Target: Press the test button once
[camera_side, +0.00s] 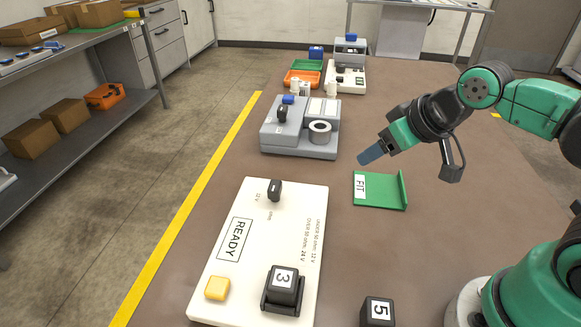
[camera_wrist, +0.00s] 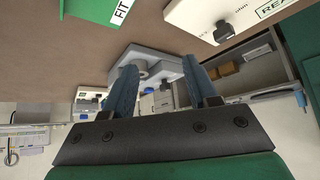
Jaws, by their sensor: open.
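The white test panel (camera_side: 212,285) lies at the front of the table, marked READY, with voltage and ohm text. A yellow button (camera_side: 217,287) sits at its near left corner; it carries no readable label. My gripper (camera_side: 364,157) is above the table, right of and beyond the panel, away from the button. In the wrist view, its blue fingers (camera_wrist: 160,64) are apart with nothing between; the panel's edge (camera_wrist: 180,12) shows above.
A green FIT tray (camera_side: 385,190) lies below my gripper. A grey device (camera_side: 300,143) with a ring stands to its left. Orange (camera_side: 302,78) and green bins stand farther back.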

